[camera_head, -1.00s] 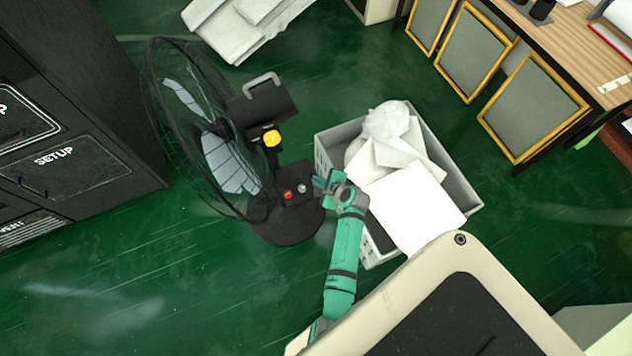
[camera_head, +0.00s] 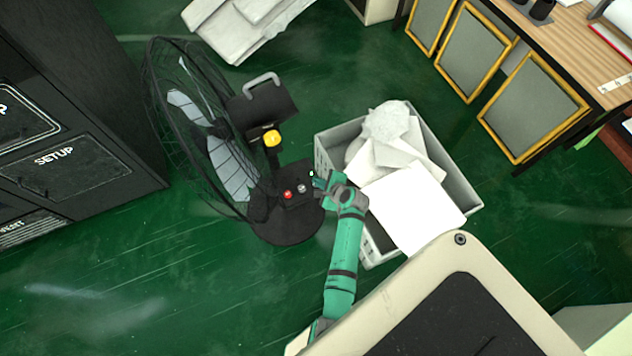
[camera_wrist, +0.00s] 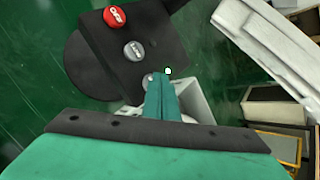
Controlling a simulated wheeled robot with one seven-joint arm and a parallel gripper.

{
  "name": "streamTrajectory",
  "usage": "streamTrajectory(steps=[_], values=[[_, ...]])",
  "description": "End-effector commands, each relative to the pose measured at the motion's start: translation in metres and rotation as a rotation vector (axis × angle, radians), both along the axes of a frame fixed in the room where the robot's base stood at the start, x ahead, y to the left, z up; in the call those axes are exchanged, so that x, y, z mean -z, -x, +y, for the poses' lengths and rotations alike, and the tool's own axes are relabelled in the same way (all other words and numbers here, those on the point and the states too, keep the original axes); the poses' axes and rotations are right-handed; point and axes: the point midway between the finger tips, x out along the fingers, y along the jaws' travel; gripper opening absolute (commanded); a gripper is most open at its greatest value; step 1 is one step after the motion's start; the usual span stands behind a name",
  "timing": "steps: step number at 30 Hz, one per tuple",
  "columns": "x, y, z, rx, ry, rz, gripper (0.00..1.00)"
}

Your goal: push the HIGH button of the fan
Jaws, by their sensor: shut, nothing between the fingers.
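The black fan (camera_head: 215,130) stands on the green floor, with its control box (camera_head: 293,170) on the right of its stand. The red button (camera_wrist: 117,17) and the grey button (camera_wrist: 134,50) show in the wrist view; the red one reads OFF. Another grey button (camera_wrist: 148,79) is partly hidden at my fingertips; its label cannot be read, but it is in line with the others. My gripper (camera_wrist: 158,78) is shut and empty, with its tips at this button; whether they press it is unclear. It also shows in the head view (camera_head: 318,183).
A pale crate (camera_head: 462,190) full of paper stands right of the fan, close to my arm. A dark cabinet (camera_head: 80,130) is at the left. A yellow knob (camera_head: 272,138) is on the fan's stand. Open green floor lies in front of the fan.

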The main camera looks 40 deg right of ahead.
Motion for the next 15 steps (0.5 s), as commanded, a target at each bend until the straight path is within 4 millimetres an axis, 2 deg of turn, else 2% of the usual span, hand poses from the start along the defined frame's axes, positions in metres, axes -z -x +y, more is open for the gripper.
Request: streamTrajectory(steps=[9, 15], values=[[-0.0003, 0.0002, 0.0002, -0.001, -0.001, 0.001, 0.00], [-0.0077, 0.0001, 0.0004, -0.002, 0.000, 0.000, 0.00]])
